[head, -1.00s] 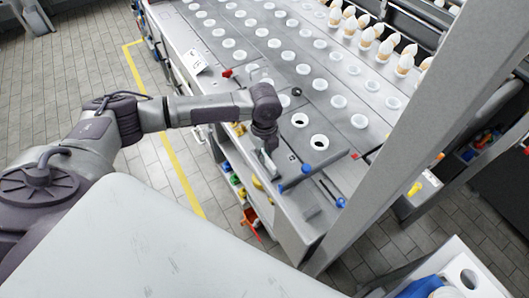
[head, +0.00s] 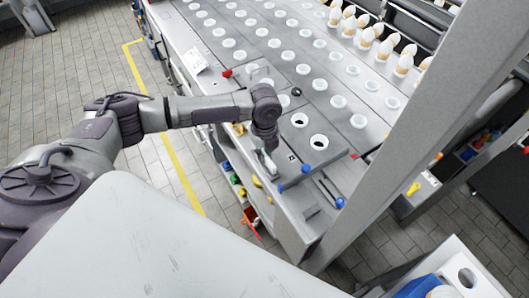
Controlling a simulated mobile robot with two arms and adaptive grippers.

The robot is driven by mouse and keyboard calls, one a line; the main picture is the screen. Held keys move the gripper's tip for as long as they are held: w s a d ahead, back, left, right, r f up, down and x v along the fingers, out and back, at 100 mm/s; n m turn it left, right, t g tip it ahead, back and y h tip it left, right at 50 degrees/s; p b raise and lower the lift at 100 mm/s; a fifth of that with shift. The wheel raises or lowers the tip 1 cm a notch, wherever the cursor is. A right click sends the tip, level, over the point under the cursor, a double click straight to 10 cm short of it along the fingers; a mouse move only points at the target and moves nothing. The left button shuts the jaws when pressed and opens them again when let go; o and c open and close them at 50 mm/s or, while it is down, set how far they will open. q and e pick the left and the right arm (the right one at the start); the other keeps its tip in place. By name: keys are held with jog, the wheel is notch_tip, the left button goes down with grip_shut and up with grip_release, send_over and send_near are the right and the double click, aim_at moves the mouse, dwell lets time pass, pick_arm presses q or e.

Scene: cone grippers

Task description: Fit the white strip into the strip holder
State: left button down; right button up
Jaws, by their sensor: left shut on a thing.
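My left gripper (head: 265,148) points down at the near edge of the grey workbench. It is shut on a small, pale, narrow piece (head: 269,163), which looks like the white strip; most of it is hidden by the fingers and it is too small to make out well. Just right of it is a flat grey plate (head: 318,164) with blue knobs (head: 305,169) along its near side. I cannot tell for sure which part is the strip holder. My right gripper is not in view.
The bench top (head: 215,42) carries rows of white round cups (head: 300,120). A red-tipped part (head: 227,73) lies behind my left wrist. A grey post (head: 420,120) stands on the right. Coloured bins (head: 250,215) hang below the near bench edge.

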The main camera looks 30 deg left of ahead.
pick_arm(q)
jog(key=shift+p, duration=0.35)
dwell(0.7)
jog(key=shift+f+b, duration=0.3)
jog(key=shift+f, duration=0.3)
dwell(0.6)
jog(key=c, duration=1.1)
grip_release()
jog(key=shift+c, duration=0.2)
notch_tip(320, 180, up, 12)
